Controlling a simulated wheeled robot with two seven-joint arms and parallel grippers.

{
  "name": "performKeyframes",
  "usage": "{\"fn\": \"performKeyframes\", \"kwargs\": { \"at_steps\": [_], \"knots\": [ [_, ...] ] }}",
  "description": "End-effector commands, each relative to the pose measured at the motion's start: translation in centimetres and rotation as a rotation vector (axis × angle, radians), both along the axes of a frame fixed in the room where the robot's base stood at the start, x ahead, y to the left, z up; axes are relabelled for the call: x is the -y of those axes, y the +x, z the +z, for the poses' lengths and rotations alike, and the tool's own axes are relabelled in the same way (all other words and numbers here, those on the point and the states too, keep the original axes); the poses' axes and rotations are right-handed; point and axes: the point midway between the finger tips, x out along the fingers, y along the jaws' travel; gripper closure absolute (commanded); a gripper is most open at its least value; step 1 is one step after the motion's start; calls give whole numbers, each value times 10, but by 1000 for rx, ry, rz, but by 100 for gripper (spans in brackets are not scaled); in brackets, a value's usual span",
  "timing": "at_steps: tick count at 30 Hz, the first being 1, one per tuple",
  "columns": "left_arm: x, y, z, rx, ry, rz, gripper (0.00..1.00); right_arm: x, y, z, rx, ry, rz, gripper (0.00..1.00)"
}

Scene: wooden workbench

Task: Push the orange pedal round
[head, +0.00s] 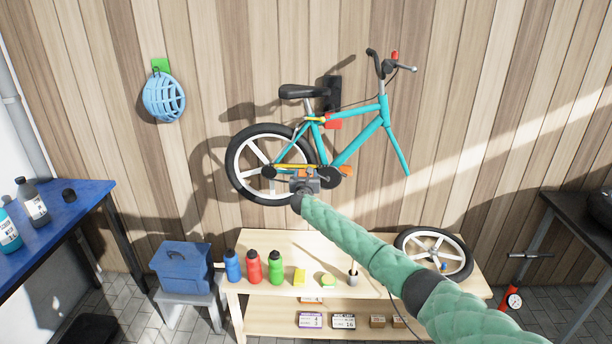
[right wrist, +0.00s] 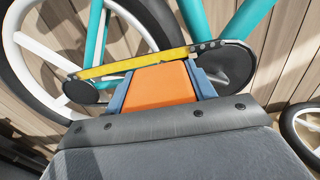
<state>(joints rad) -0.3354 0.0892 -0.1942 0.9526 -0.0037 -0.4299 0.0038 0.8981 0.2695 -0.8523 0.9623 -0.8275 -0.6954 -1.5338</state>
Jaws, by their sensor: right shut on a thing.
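A teal bicycle (head: 372,127) without its front wheel hangs on the wooden wall. My right gripper (head: 305,184) is at the bicycle's lower middle, left of the dark chainring (head: 331,177). In the right wrist view its two blue-grey fingers (right wrist: 163,92) are shut on an orange pedal (right wrist: 163,84), one on each side. The held pedal is in front of the yellow chain guard (right wrist: 128,63); its crank is hidden. Another orange piece, apparently the other pedal (head: 346,171), shows right of the chainring in the head view. My left gripper is not in view.
Below stands a wooden bench (head: 350,244) with a blue bottle (head: 232,266), red bottle (head: 254,267), green bottle (head: 276,267) and loose wheel (head: 433,253). A blue box (head: 181,267) sits on a stool at left. A blue helmet (head: 164,98) hangs on the wall.

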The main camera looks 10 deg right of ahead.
Motion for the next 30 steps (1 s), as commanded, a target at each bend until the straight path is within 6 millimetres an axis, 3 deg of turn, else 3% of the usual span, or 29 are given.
{"fn": "performKeyframes", "kwargs": {
  "at_steps": [2,3,6,19,25,30],
  "knots": [
    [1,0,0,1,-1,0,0,0,-1,-3,-3,2,1,86],
    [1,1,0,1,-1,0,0,0,-1,-3,-3,2,1,42],
    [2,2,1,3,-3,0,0,0,-1,-3,-3,2,0,24],
    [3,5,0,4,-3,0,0,-1,-7,-3,-1,0,1,24],
    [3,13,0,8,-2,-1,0,-7,-29,-5,-1,2,2,24],
    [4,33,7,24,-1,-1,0,-13,-51,-5,-2,1,2,24]
  ]
}}
